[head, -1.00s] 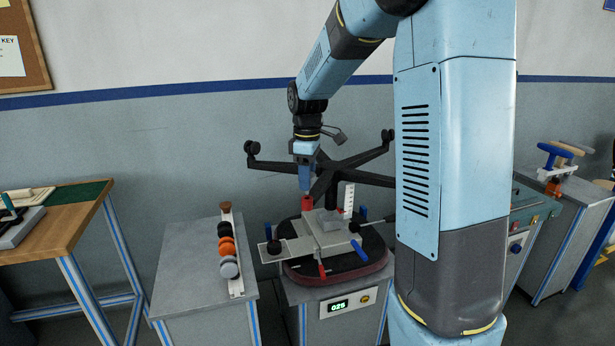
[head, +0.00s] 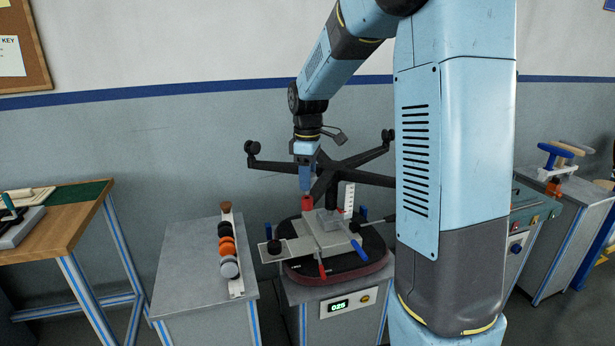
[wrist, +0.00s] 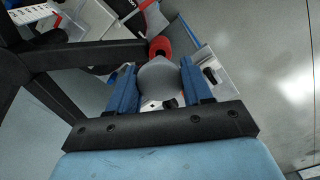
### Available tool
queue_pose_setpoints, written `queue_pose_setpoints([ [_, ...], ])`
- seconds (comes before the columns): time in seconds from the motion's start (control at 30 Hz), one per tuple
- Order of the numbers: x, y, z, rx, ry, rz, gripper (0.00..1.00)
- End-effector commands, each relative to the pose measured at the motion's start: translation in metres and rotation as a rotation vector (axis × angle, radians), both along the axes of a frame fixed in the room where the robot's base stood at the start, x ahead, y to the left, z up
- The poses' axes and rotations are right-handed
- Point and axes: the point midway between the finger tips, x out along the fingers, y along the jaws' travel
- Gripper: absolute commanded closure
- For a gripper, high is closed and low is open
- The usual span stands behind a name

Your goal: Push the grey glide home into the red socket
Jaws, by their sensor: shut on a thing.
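My gripper (wrist: 159,88) is shut on the grey glide (wrist: 160,80), whose rounded grey body sits between the two blue fingers in the wrist view. The red socket (wrist: 160,47) is just beyond the glide there, close against its far side. How deep the glide sits in it cannot be told. In the head view my gripper (head: 305,188) points down over the fixture, with the red socket (head: 308,203) right at its fingertips. The glide cannot be made out in that view.
The fixture (head: 318,240) with its round dark base stands on a grey cabinet with a lit display (head: 341,305). A black chair base (head: 350,165) with legs and casters spreads behind my gripper. A rack of coloured glides (head: 229,250) stands on the left cabinet.

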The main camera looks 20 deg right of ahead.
Motion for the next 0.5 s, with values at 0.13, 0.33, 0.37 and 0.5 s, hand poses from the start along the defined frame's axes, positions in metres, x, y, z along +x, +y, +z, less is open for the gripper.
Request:
queue_pose_setpoints([
  [0.13, -0.0001, -0.0002, -0.0029, 0.001, 0.001, 0.0, 0.77],
  [0.33, -0.0002, -0.0002, -0.007, 0.0, 0.001, 0.0, 0.77],
  [0.37, -0.0002, -0.0002, -0.0076, 0.0, 0.001, 0.0, 0.77],
  [0.5, -0.0002, -0.0001, -0.0104, 0.0, 0.001, 0.0, 0.77],
])
